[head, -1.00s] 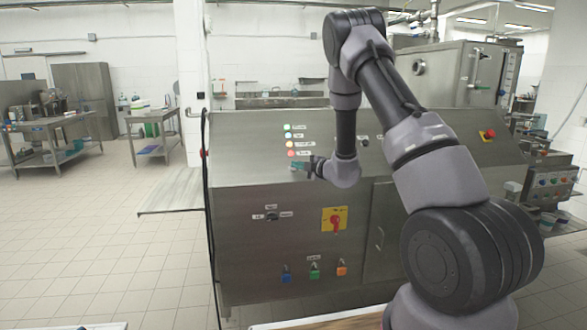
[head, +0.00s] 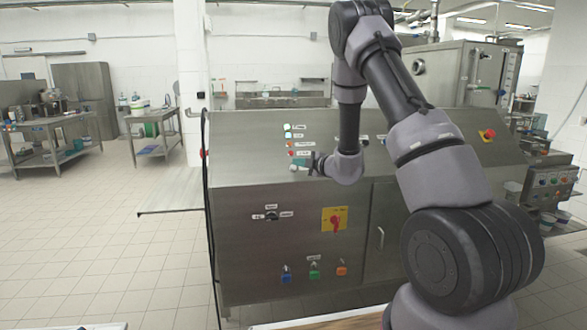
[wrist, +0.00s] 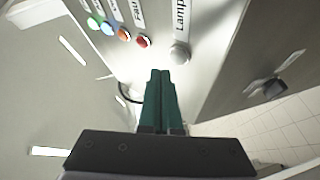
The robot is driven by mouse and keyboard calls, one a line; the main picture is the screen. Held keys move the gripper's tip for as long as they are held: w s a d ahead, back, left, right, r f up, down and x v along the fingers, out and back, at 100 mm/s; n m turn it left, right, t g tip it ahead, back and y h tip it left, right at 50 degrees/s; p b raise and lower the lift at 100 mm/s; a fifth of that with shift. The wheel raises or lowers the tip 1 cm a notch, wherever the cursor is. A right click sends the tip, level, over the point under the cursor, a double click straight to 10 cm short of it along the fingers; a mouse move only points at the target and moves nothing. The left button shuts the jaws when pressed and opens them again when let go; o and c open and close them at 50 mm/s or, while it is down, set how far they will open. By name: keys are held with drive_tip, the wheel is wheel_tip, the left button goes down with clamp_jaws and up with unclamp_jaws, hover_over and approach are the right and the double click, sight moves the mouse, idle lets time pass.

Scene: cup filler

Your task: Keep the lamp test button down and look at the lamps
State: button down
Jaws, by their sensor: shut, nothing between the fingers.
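The lamps form a row on the sloped steel panel: a pale green lamp (wrist: 93,22), a pale blue lamp (wrist: 107,28), an orange lamp (wrist: 124,35) and a red lamp (wrist: 144,42). The red lamp (head: 291,153) looks dark in the head view. The grey lamp test button (wrist: 180,52) follows them, beside a label starting "Lamp". My gripper (wrist: 160,72) is shut and empty, its green fingertips just left of and below the button in the wrist view, seemingly apart from it. In the head view my gripper (head: 297,168) is small, and the button cannot be made out.
A black selector knob (wrist: 274,88) is on the panel at the right of the wrist view. A yellow-backed red switch (head: 335,221) and several coloured buttons (head: 315,271) are on the front below. A red emergency button (head: 488,134) sits at the right.

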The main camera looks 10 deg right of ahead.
drive_tip(key=s+r, duration=0.3)
drive_tip(key=shift+r, duration=0.2)
idle(0.3)
drive_tip(key=s+a+r+n+g+y, duration=0.2)
drive_tip(key=s+a+r+n+g, duration=0.2)
drive_tip(key=s+r+n, duration=0.55)
drive_tip(key=s+a+r+n+g+y, duration=0.35)
drive_tip(key=s+a+r+n, duration=0.2)
drive_tip(key=s+n, duration=0.65)
drive_tip(key=s+d+r+n+h, duration=0.1)
drive_tip(key=s+d+n+h, duration=0.4)
drive_tip(key=n, duration=0.8)
drive_tip(key=s+d+r+n+h, duration=0.2)
drive_tip(key=s+d+n+h, duration=0.4)
drive_tip(key=s+d+n, duration=0.3)
drive_tip(key=s+n, duration=0.2)
drive_tip(key=n, duration=0.2)
drive_tip(key=shift+s+d+r, duration=0.15)
drive_tip(key=shift+s+r, duration=0.15)
drive_tip(key=shift+s, duration=0.1)
